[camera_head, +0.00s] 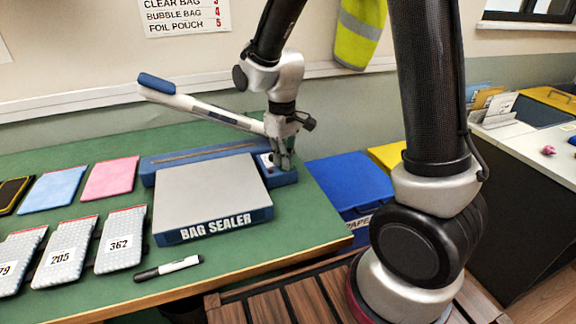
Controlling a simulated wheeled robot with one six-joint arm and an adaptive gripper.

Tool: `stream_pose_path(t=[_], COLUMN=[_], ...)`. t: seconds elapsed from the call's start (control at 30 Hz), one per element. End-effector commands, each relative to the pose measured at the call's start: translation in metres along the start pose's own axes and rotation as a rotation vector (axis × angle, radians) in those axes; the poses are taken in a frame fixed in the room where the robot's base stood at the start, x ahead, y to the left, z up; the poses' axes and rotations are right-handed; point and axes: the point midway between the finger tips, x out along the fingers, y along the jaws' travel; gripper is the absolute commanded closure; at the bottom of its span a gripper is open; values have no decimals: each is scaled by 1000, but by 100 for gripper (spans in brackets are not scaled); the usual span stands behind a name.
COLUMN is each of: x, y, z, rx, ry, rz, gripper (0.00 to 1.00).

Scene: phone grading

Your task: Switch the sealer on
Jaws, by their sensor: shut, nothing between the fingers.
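The bag sealer (205,193) sits on the green table, with a grey top and a blue front labelled "BAG SEALER". Its long lever arm (205,108) with a blue handle is raised, pointing up to the left. My gripper (281,166) is shut with nothing in it, fingers pointing down at the right end of the sealer's blue base. A small pale panel (266,160) shows there, beside the fingertips. The switch itself is mostly hidden by the fingers, and I cannot tell whether they touch it or its position.
Numbered bubble pouches (121,240) and blue and pink pouches (110,179) lie left of the sealer. A black-and-white marker (168,268) lies near the green table's (285,246) front edge. A blue bin (347,188) stands right of the table.

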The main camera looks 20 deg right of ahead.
Motion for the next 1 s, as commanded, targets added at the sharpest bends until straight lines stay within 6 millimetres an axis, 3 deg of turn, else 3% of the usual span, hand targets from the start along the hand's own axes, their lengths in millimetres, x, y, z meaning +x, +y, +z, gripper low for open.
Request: stream_pose_path(t=[0.27,1.0], x=[1,-62], y=[0,0], z=[0,0], rx=[0,0], ry=[0,1], rz=[0,0], gripper=[100,100])
